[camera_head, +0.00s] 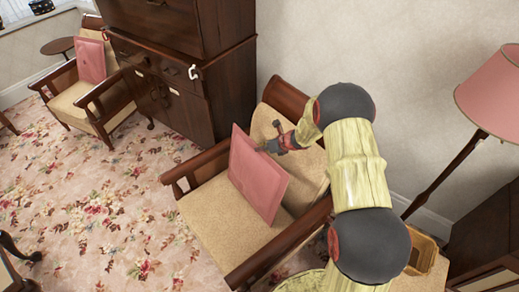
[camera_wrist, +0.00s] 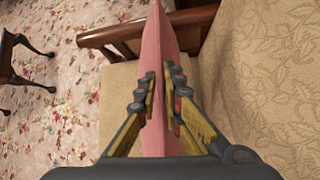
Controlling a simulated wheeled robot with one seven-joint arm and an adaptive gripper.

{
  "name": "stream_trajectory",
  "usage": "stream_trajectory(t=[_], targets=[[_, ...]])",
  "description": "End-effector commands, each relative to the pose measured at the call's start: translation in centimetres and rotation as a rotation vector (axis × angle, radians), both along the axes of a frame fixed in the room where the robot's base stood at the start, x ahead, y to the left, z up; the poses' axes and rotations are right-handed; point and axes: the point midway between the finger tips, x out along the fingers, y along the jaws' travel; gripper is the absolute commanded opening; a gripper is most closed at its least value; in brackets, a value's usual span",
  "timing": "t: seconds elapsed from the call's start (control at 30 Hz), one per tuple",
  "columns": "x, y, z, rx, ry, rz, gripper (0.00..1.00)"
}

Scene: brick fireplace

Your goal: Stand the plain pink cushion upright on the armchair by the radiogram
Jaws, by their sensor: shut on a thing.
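A plain pink cushion (camera_head: 257,176) stands upright on the seat of the near armchair (camera_head: 215,215), a little forward of its backrest. My gripper (camera_head: 275,147) is shut on the cushion's upper edge. In the wrist view the cushion (camera_wrist: 155,60) runs edge-on between the two fingers of my gripper (camera_wrist: 162,95). The armchair's seat (camera_wrist: 118,90) lies to its left there and the patterned backrest (camera_wrist: 250,75) to its right. I cannot tell whether the cushion's lower edge presses on the seat.
A second armchair (camera_head: 75,105) with another pink cushion (camera_head: 91,60) stands at the far left. A tall dark wooden cabinet (camera_head: 165,85) stands between the chairs. A pink-shaded lamp (camera_head: 490,95) stands at the right. Flowered carpet (camera_head: 120,200) is open at the left front.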

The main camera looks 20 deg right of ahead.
Motion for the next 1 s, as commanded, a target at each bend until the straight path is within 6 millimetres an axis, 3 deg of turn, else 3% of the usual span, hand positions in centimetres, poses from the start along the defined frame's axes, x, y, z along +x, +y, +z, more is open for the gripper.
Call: stream_trajectory(t=[0.7,1.0], targets=[[1.4,-3.6,-0.5,-0.001,-0.002,0.0,0.0],[1.5,-4.0,-0.6,-0.003,-0.001,0.001,0.0]])
